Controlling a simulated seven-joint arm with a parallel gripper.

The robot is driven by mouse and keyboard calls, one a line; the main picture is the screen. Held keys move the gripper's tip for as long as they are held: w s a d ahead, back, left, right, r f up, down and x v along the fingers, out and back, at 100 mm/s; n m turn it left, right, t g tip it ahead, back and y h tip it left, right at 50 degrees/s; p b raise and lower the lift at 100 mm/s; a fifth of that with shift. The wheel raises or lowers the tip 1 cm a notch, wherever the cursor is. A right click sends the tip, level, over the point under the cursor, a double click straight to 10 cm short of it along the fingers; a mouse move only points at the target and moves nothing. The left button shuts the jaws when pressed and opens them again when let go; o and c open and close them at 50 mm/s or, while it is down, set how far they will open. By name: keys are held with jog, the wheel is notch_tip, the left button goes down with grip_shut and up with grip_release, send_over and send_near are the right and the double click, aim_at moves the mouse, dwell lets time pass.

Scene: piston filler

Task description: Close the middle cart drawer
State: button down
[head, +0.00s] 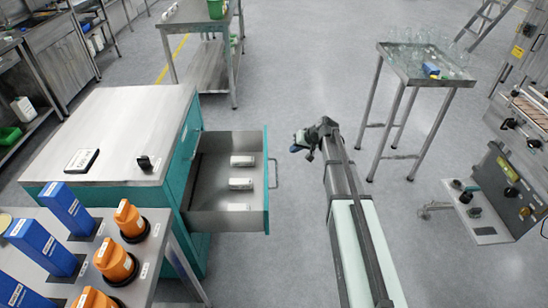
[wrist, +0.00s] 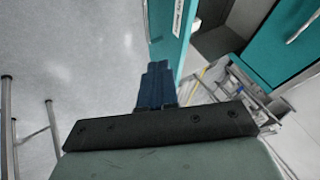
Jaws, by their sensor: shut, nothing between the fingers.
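The teal cart (head: 110,130) with a grey top stands at left in the head view. One of its drawers (head: 266,180) is pulled well out to the right, below a shut teal front. The drawer has a bar handle (head: 274,173) and grey inner walls, with a few small white items inside. My gripper (head: 297,147) is just right of the drawer front, apart from the handle in the head view. In the wrist view the shut, empty dark blue fingers (wrist: 157,84) point toward the teal drawer front (wrist: 168,30); whether they touch it I cannot tell.
Orange-capped parts (head: 130,220) and blue boxes (head: 65,208) stand on a near table at left. A steel side table (head: 430,65) with glassware stands at back right. A machine (head: 510,190) is at far right.

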jog(key=x, duration=0.3)
jog(key=a+x, duration=0.1)
jog(key=x, duration=0.3)
jog(key=a+r+x, duration=0.1)
jog(key=x, duration=0.3)
jog(key=shift+s+a+f, duration=0.15)
jog(key=shift+s+a, duration=0.05)
jog(key=shift+a, duration=0.55)
jog(key=shift+a, duration=0.1)
jog(key=a, duration=2.8)
jog(key=shift+a, duration=0.4)
